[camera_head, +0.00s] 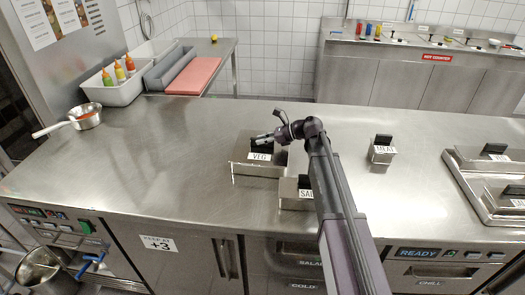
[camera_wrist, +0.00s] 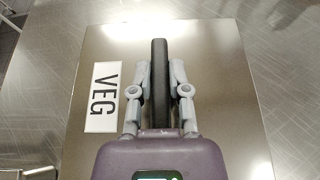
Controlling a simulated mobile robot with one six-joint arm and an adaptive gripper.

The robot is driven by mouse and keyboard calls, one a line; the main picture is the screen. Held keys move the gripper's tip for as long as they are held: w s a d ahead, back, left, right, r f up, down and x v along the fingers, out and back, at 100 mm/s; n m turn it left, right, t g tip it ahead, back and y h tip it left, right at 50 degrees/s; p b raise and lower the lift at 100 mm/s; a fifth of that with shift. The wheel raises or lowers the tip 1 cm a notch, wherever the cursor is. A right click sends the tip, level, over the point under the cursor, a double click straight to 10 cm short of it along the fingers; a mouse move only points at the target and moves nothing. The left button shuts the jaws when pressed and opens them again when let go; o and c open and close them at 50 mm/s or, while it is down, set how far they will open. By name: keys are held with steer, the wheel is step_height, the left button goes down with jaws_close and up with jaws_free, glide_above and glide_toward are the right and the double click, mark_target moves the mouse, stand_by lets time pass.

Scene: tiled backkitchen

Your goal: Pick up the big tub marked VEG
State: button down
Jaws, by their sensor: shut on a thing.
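The big steel tub marked VEG (camera_head: 246,168) stands on the steel counter in the head view, left of the middle. Its lid with the white VEG label fills the middle of the wrist view (camera_wrist: 215,60). A black upright handle (camera_wrist: 159,60) rises from the lid. My gripper (camera_wrist: 160,80) is shut on this handle, with one grey finger on each side. In the head view my gripper (camera_head: 262,141) reaches the handle from the right. The tub looks level and appears to rest on the counter; its underside is hidden.
A smaller tub with a partly hidden label (camera_head: 291,194) stands close at the front right, beside my arm. A MEAT tub (camera_head: 383,150) is farther right. A saucepan (camera_head: 85,117) and a bottle bin (camera_head: 122,88) are at the left. The counter (camera_head: 150,160) left of the tub is clear.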

steer(key=shift+r, duration=0.2)
step_height(320, 180, up, 10)
steer(key=p, duration=1)
steer(key=shift+f, duration=0.2)
